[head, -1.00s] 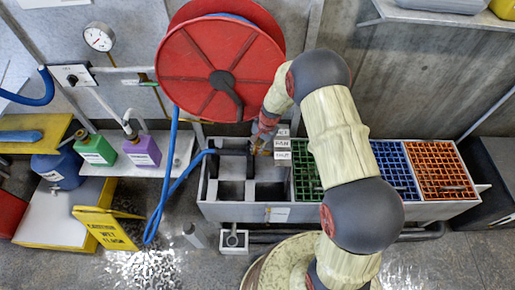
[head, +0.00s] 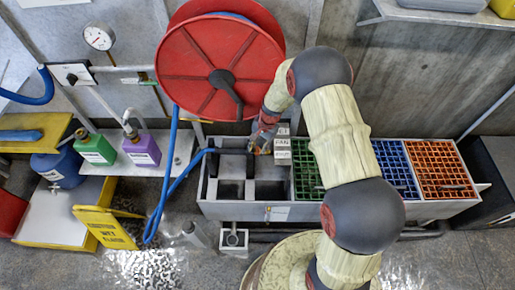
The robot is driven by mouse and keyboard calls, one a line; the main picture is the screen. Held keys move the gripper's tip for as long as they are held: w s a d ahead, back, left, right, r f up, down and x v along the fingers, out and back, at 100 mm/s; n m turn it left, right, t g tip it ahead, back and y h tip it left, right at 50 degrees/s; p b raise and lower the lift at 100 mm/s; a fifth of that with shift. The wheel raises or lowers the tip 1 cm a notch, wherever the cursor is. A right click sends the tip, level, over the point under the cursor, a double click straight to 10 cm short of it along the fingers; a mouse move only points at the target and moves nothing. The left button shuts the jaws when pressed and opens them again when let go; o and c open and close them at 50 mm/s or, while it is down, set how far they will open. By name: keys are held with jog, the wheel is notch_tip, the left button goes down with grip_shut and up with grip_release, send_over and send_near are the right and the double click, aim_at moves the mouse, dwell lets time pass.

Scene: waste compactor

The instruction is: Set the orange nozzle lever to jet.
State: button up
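A blue hose (head: 176,185) comes down from the red reel and ends in a black fitting (head: 212,151) at the back of the grey trough. Dark nozzle parts (head: 249,160) stand behind the left bays. A small orange piece (head: 254,146), which may be the nozzle lever, shows at my fingertips. White label plates (head: 282,143) are stacked just to its right, but their words are too small to read surely. My gripper (head: 257,146) is at the orange piece, left of the labels. My wrist partly hides it, so I cannot tell its finger opening, contact or the lever's setting.
The red hose reel (head: 190,62) hangs close above left of my gripper. Green, blue (head: 393,165) and orange grates (head: 438,170) cover bays at right. Green (head: 95,150) and purple jugs (head: 141,150) stand on a left shelf. A yellow floor sign (head: 105,226) leans below.

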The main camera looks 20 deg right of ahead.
jog(key=v, duration=1.1)
jog(key=shift+r, duration=0.2)
jog(key=shift+d, duration=0.1)
